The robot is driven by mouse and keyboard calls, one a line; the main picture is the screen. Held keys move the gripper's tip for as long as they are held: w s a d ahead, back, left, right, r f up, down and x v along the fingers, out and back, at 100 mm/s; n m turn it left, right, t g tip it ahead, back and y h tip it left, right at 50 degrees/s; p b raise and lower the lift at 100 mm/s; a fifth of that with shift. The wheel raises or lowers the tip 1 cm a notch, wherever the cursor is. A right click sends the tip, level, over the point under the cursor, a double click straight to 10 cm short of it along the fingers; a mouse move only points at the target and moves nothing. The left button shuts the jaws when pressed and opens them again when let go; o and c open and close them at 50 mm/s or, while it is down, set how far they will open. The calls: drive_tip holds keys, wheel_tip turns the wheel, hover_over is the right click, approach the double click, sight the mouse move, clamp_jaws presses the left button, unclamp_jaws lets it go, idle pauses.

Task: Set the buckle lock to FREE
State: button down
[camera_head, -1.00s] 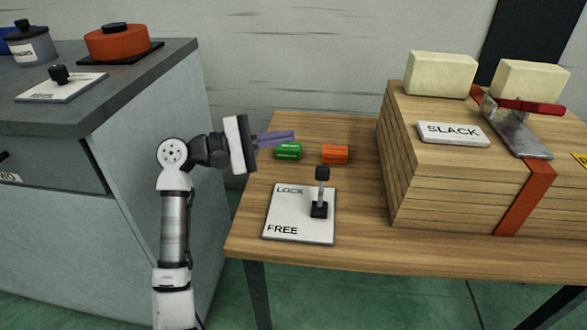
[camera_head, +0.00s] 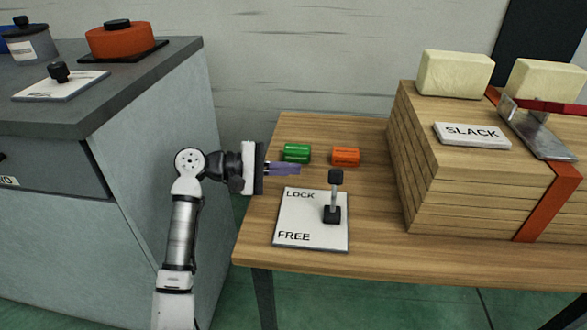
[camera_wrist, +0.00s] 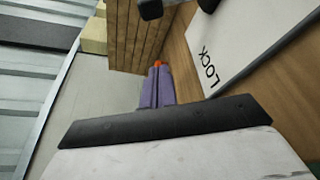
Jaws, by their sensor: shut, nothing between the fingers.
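The buckle lock is a white plate (camera_head: 303,222) on the wooden table, marked LOCK at its far edge and FREE at its near edge. Its lever (camera_head: 334,195) has a black base and black knob and stands upright at the plate's right side. My gripper (camera_head: 298,169) is shut and empty, left of the lever and just beyond the plate's LOCK edge, apart from the lever. In the wrist view the purple fingers (camera_wrist: 157,85) lie together, with the plate (camera_wrist: 245,40) to their right and a black knob (camera_wrist: 150,8) at the top.
A green block (camera_head: 297,153) and an orange block (camera_head: 345,156) lie behind the plate. A stack of boards (camera_head: 450,190) with a strap and a SLACK sign (camera_head: 472,135) stands at right. A grey cabinet (camera_head: 150,160) stands at left. The table's front strip is clear.

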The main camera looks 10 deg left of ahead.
sight(334, 191)
drive_tip(key=x, duration=0.7)
drive_tip(key=shift+d, duration=0.25)
drive_tip(key=shift+s+d+r, duration=0.15)
drive_tip(key=shift+s+r, duration=0.05)
drive_tip(key=shift+s, duration=0.05)
drive_tip(key=shift+s+r+p, duration=0.2)
drive_tip(key=shift+s+r, duration=0.15)
drive_tip(key=shift+s, duration=0.3)
drive_tip(key=shift+s+r+p, duration=0.15)
drive_tip(key=shift+s+r, duration=0.2)
drive_tip(key=shift+s, duration=0.35)
drive_tip(key=shift+f+b, duration=0.1)
drive_tip(key=shift+b, duration=0.5)
